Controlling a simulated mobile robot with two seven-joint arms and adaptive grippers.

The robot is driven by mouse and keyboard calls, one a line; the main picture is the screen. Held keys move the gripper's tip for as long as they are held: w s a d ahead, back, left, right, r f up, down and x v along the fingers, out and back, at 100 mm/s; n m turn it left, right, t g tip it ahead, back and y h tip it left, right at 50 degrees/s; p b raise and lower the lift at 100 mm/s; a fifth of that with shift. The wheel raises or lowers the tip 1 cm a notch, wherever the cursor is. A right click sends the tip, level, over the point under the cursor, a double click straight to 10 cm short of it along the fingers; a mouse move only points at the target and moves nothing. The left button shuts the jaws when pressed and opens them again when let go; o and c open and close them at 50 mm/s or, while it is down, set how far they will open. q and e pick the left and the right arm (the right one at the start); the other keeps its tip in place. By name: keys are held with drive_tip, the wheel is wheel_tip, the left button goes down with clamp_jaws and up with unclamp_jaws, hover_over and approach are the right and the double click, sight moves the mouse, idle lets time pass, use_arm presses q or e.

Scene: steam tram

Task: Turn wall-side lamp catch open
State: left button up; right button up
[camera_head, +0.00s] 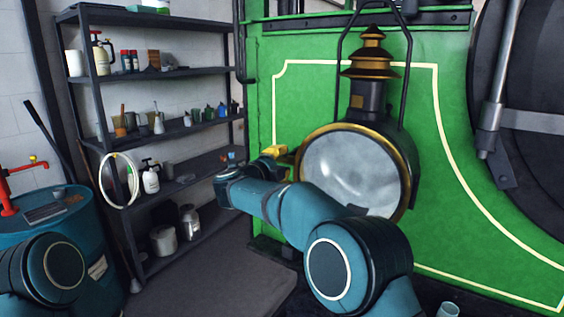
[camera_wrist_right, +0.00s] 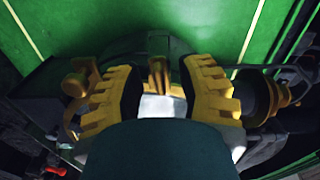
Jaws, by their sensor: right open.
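The large lamp (camera_head: 352,172) with a brass rim and a pale round glass is mounted on the green tram front. My right gripper (camera_head: 276,152), with yellow fingers, is at the lamp's left, wall-side rim. In the right wrist view my right gripper (camera_wrist_right: 158,82) is open, its fingers on either side of a small upright brass piece (camera_wrist_right: 158,72), which looks like the catch. I cannot tell whether the fingers touch it. In the head view the catch is hidden by my gripper and arm. My left gripper is out of view.
A dark metal shelf rack (camera_head: 160,75) with bottles, pots and cans stands by the wall to the left. A teal drum (camera_head: 98,270) with a red pump (camera_head: 8,195) stands at the far left. A brass knob (camera_wrist_right: 75,85) sits left of the fingers in the wrist view.

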drive_tip(key=v, duration=1.1)
drive_tip(key=shift+s+a, duration=0.2)
drive_tip(key=shift+s, duration=0.1)
